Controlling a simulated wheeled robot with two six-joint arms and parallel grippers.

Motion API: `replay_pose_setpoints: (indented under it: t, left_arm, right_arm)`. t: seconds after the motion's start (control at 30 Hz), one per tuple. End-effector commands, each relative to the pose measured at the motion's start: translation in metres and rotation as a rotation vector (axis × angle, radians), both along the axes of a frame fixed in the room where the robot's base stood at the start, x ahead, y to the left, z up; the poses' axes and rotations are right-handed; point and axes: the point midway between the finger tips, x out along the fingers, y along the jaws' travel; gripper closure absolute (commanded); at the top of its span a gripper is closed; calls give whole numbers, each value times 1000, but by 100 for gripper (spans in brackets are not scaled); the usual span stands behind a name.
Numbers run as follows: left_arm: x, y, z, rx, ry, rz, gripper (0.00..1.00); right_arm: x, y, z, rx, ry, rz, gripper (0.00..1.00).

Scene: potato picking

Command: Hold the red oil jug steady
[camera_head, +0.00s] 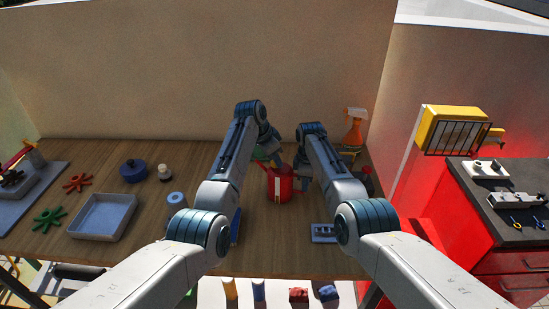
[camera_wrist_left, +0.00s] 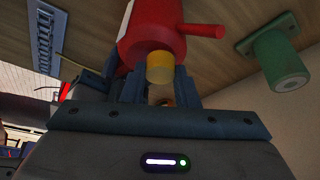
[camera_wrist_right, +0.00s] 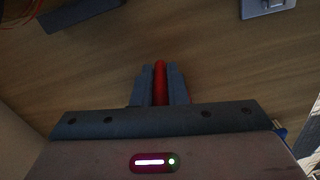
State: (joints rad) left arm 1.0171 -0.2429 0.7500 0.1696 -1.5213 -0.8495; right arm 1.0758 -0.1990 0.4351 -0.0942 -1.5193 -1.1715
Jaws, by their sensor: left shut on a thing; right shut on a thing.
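The red oil jug (camera_head: 280,185) stands on the wooden table in front of the wall, between my two grippers. In the left wrist view the jug (camera_wrist_left: 150,28) shows its red body, a spout pointing right and a yellow cap (camera_wrist_left: 160,68). My left gripper (camera_wrist_left: 160,90) is shut on the yellow cap. In the head view my left gripper (camera_head: 273,160) is at the jug's top and partly hidden by its arm. My right gripper (camera_head: 302,180) is at the jug's right side. In the right wrist view it is shut on a narrow red part (camera_wrist_right: 160,82), apparently the jug's handle.
A green flanged cylinder (camera_wrist_left: 280,62) stands near the jug. An orange spray bottle (camera_head: 353,130) is at the back right. A grey tray (camera_head: 103,218), a dark blue pot (camera_head: 133,171) and a blue-white cylinder (camera_head: 177,201) are on the left. A grey-blue plate (camera_head: 322,233) lies near the front.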

Motion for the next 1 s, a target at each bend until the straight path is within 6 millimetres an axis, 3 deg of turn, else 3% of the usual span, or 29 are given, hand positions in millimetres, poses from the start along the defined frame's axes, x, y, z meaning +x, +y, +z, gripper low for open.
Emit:
replay_pose_setpoints:
  t: [0.43, 0.47, 0.57, 0.87, 1.0]
  left_arm:
    - [0, 0, 0, 0, 0, -11, 96]
    - [0, 0, 0, 0, 0, -11, 71]
    - [0, 0, 0, 0, 0, -11, 51]
    - [0, 1, 1, -1, -1, -9, 51]
    - [-1, 4, 13, -1, -3, -10, 51]
  right_arm:
    - [0, 0, 0, 0, -1, 0, 100]
    - [0, 0, 0, 0, -1, 0, 100]
    - [0, 0, 0, 0, -1, -1, 100]
    - [0, 0, 0, 0, -1, -1, 100]
    - [0, 0, 0, 0, -1, -1, 100]
